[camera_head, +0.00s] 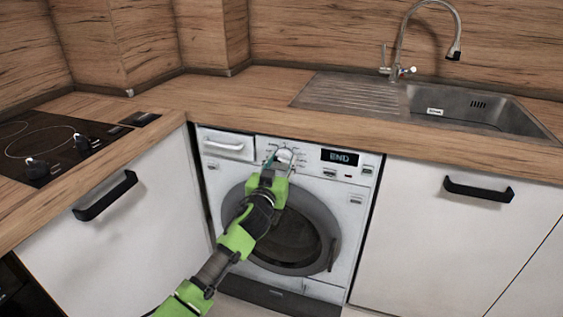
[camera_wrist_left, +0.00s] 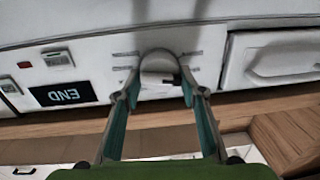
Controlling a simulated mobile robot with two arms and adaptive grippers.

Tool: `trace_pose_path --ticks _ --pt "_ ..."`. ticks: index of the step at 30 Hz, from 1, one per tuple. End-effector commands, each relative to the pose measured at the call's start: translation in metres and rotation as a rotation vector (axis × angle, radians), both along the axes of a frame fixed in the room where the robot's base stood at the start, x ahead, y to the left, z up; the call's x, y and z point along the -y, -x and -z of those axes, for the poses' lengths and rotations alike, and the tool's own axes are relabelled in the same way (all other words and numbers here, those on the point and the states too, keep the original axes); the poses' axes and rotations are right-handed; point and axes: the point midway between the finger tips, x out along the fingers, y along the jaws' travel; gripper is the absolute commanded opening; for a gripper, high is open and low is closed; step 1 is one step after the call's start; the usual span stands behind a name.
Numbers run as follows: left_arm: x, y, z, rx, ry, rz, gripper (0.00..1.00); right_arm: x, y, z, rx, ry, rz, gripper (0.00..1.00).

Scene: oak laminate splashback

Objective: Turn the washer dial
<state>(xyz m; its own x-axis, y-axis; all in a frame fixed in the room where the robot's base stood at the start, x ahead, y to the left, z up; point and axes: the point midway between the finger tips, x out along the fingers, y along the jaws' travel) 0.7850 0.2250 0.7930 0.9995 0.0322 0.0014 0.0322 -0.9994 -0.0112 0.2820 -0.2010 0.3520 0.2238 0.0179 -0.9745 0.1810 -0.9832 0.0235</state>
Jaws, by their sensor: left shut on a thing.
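The white washer (camera_head: 345,205) stands under the counter, with its round door closed. Its dial (camera_head: 285,155) is a round knob on the top panel, left of the display reading END (camera_head: 340,157). My left gripper (camera_head: 276,161) reaches the dial from below in the head view. In the left wrist view the panel appears upside down, and the dial (camera_wrist_left: 160,70) lies between the two fingertips of the gripper (camera_wrist_left: 160,90). The fingers are shut on the dial, one at each side. The dial's lower part is partly hidden by the gripper in the head view. My right gripper is not in view.
The wooden counter (camera_head: 235,98) overhangs the washer closely. A detergent drawer (camera_head: 228,145) is left of the dial. White cabinets with black handles (camera_head: 105,195) flank the washer. A hob (camera_head: 50,145) is at left, and a sink (camera_head: 460,105) at right.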

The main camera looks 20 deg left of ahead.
Motion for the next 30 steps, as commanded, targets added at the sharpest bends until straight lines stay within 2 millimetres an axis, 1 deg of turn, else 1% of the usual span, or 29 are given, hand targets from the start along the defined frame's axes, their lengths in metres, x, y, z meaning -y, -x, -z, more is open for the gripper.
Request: trace_pose_path --ticks 8,30 --pt "0.0009 0.0000 0.0001 0.007 -0.158 0.000 0.16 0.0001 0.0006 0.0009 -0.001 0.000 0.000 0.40" --pt "0.0032 0.0000 0.0026 0.030 -0.856 0.000 0.16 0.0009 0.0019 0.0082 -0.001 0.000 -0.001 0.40"
